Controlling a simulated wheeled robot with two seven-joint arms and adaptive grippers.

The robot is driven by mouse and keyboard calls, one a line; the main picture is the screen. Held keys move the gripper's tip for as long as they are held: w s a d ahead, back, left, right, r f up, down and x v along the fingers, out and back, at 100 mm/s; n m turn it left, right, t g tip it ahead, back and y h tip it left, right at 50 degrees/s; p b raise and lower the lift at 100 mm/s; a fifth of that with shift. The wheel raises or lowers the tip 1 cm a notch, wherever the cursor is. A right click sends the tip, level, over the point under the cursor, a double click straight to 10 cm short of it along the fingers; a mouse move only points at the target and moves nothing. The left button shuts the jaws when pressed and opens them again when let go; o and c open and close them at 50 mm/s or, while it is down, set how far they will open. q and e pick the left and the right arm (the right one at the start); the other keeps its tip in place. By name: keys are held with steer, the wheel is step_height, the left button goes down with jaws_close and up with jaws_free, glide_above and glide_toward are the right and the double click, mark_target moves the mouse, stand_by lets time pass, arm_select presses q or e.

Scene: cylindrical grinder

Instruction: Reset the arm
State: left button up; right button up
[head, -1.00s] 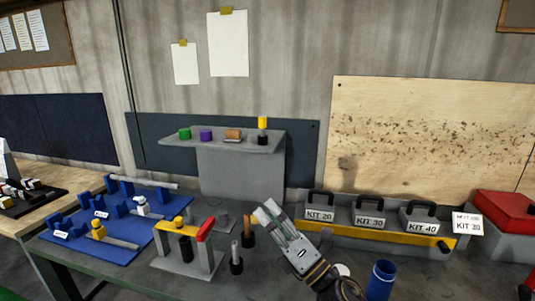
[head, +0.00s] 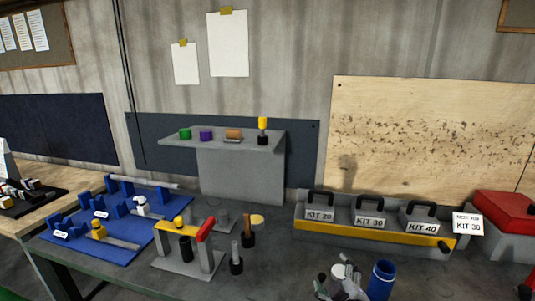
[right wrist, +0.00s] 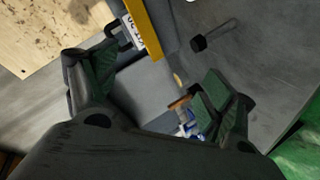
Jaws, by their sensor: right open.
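My right gripper (head: 342,284) shows at the bottom of the head view, just left of the blue cup, low over the front part of the bench. In the right wrist view its two fingers (right wrist: 150,95) are spread wide apart with nothing held between them. Between the fingers I see grey bench surface, part of a kit box and the yellow strip. My left gripper is in neither view.
The blue cup (head: 381,280) stands close right of my right gripper. Kit boxes (head: 369,216) sit behind the yellow strip (head: 380,230). A grey stand with a red-ended bar (head: 206,229), dark-based posts (head: 236,262) and a blue fixture board (head: 125,252) are further left.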

steer(key=s+d+f+m+g, duration=0.2)
steer(key=s+f+m+g, duration=0.25)
steer(key=s+f, duration=0.45)
steer(key=s+d+f+m+g, duration=0.25)
steer(key=s+f+g, duration=0.4)
steer(key=s, duration=0.45)
step_height(320, 180, down, 33)
steer(key=s, duration=0.2)
steer(key=s+d+f, duration=0.3)
steer(key=s+f, duration=0.7)
steer(key=s+d+f+g, duration=0.1)
steer(key=s+d+f, duration=0.2)
steer(key=s+f, duration=0.7)
steer(key=shift+s+d+g, duration=0.25)
steer(key=shift+s+g, duration=0.05)
steer(key=shift+s, duration=0.5)
